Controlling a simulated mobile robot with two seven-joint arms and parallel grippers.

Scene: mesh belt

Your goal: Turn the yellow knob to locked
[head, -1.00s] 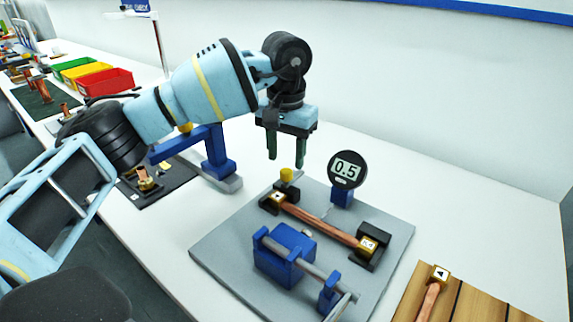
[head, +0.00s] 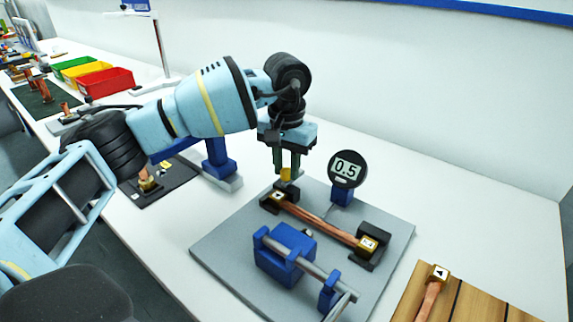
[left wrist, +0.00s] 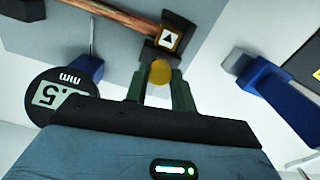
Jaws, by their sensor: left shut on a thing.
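The yellow knob (head: 285,174) stands at the back left of the grey plate (head: 225,252), beside the black end block (head: 272,199) of the fixture. My left gripper (head: 287,172) points down over the knob and is shut on it. In the left wrist view the knob (left wrist: 161,72) shows between the two dark green fingers. A copper rod (head: 318,221) with square brass ends lies in the black blocks. Any lock marking on the knob is too small to read. My right gripper is not in view.
A round gauge (head: 347,170) reading 0.5 stands just right of the knob. A blue clamp (head: 286,254) with a grey bar is at the front of the plate. A blue stand (head: 217,165) is to the left. A wooden board (head: 472,305) is at front right.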

